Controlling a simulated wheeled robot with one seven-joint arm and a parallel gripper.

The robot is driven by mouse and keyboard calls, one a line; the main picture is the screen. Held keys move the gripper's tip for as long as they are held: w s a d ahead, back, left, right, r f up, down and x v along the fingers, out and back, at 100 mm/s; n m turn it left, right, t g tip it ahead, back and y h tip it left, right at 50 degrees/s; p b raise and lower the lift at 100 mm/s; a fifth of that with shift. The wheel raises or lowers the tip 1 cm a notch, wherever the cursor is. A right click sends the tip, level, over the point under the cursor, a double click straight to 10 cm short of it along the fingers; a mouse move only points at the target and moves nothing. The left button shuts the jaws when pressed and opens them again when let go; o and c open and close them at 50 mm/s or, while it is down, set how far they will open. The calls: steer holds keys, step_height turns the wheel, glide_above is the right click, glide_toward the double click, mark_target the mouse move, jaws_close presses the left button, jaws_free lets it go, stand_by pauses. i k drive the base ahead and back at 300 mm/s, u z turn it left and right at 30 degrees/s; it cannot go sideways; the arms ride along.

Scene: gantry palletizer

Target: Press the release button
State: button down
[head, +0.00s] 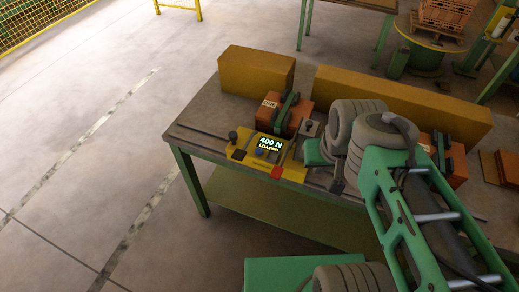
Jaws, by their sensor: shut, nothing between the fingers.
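A yellow control panel (238,161) sits on the near left part of the workbench. Its lit display (269,145) reads "400 N LOADED". A red button-like part (276,173) is at the panel's front right corner. A small blue round button (260,152) sits below the display. I cannot read which one is marked release. My gripper (338,181) points down just right of the panel, apart from the red part, shut and empty; my arm partly hides it.
A black knob (233,136) stands up at the panel's left. An orange block under a dark clamp (284,115) stands behind the panel. Long yellow beams (400,97) line the bench's back edge. The floor left of the bench is clear.

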mark_target(258, 151)
steer(key=u, duration=0.5)
steer(key=k, duration=1.2)
steer(key=u, duration=1.4)
steer(key=i, duration=1.55)
steer(key=z, duration=0.95)
steer(key=i, duration=0.45)
steer(key=z, duration=0.55)
